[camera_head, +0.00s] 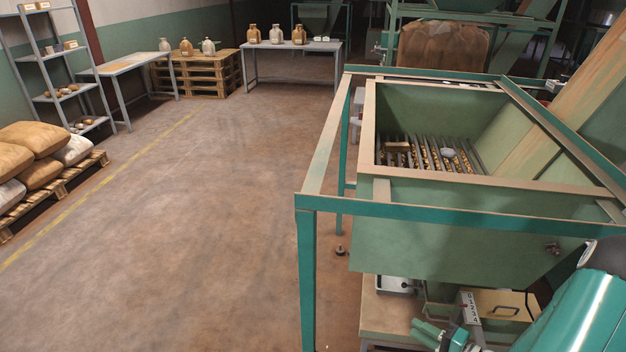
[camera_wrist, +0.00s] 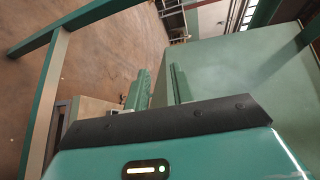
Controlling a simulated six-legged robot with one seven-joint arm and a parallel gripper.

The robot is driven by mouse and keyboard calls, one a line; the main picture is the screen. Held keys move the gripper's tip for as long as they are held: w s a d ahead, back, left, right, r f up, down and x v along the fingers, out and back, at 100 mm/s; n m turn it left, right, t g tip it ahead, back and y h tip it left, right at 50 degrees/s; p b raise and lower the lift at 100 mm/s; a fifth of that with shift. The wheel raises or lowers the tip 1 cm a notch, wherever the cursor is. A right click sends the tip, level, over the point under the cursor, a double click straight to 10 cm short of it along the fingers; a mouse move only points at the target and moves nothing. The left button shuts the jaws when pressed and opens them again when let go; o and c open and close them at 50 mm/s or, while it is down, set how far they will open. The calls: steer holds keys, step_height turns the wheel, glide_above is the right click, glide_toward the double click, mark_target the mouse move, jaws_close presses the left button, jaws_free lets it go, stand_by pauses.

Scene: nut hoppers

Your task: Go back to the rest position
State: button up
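My gripper (camera_head: 420,331) shows at the bottom of the head view, low in front of the green hopper (camera_head: 450,230) and beside the small bench under it. In the wrist view my gripper (camera_wrist: 156,80) has its two green fingers apart, with nothing seen between them. The hopper's green wall (camera_wrist: 235,65) fills the right of the wrist view. My teal arm comes in from the lower right of the head view. Inside the hopper, nuts lie among metal bars (camera_head: 425,155), with a brown block (camera_head: 397,147) and a pale grey piece (camera_head: 447,153) on top.
A green frame (camera_head: 308,270) stands around the hopper, its post near my gripper. Under the hopper is a bench (camera_head: 385,318) with a brown box (camera_head: 505,305) and a numbered plate (camera_head: 469,308). Open floor (camera_head: 200,220) lies left. Sacks (camera_head: 35,140) on a pallet stand far left.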

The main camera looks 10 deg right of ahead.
steer(key=s+a+r+n+g+h, duration=0.1)
steer(key=s+a+r+n+g, duration=0.3)
steer(key=a+r+n+g, duration=0.65)
steer(key=s+a+r+t+h, duration=0.1)
steer(key=s+a+r+h, duration=0.1)
steer(key=r, duration=0.4)
steer(key=s+a+r+t+h, duration=0.1)
steer(key=s+r+h, duration=0.1)
steer(key=r+h, duration=0.2)
steer(key=s+a+r+t+h, duration=0.2)
steer(key=r+h, duration=0.1)
steer(key=r, duration=0.7)
steer(key=shift+s+a, duration=0.25)
steer(key=shift+a, duration=0.05)
